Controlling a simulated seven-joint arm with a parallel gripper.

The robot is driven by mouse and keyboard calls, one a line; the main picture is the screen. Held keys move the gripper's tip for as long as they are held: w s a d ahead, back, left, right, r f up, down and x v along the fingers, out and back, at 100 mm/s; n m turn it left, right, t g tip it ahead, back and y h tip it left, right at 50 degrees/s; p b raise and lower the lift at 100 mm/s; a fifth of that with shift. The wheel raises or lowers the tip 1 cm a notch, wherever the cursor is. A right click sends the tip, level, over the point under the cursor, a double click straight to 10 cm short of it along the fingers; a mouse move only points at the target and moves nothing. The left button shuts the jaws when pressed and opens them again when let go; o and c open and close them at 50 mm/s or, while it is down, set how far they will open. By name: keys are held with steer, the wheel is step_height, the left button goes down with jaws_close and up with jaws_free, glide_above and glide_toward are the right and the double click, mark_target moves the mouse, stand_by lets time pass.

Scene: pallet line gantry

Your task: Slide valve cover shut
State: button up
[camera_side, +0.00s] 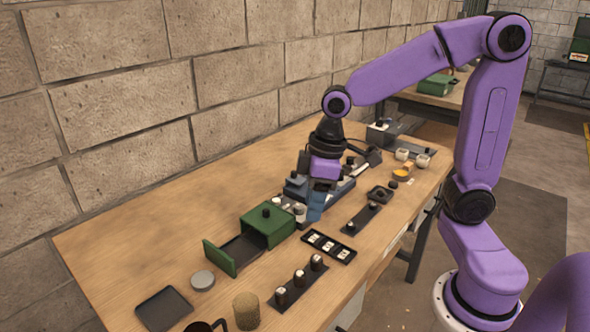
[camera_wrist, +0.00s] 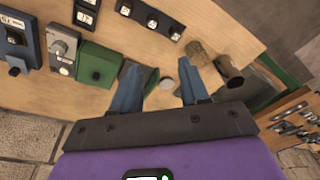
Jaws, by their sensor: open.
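I cannot tell for sure which piece is the valve cover. A dark blue-grey unit (camera_side: 337,193) stands behind my gripper in the side view and is partly hidden by it. A dark rail with a black knob (camera_side: 361,218) lies to its right. My gripper (camera_side: 314,217) hangs over the bench, pointing down, beside the green box (camera_side: 267,225). In the wrist view my gripper (camera_wrist: 160,82) has its two blue fingers apart with nothing held between them. The green box with its black knob (camera_wrist: 98,68) shows left of the fingers there.
The green box has an open drawer (camera_side: 221,259). Nearby are a grey disc (camera_side: 202,280), a black tray (camera_side: 162,308), a cork cylinder (camera_side: 246,310), a rail of three knobs (camera_side: 299,282) and a black tray of white tiles (camera_side: 329,246).

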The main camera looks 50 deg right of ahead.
steer(key=w+d+m, duration=0.2)
steer(key=w+d, duration=0.2)
steer(key=w, duration=0.4)
steer(key=m+t+h, duration=0.1)
steer(key=m+t, duration=0.2)
steer(key=m, duration=0.3)
glide_above(294, 171)
steer(key=s, duration=0.7)
steer(key=x, duration=1.7)
steer(key=shift+w+d+f, duration=0.1)
steer(key=shift+w+d, duration=0.1)
steer(key=shift+d, duration=0.1)
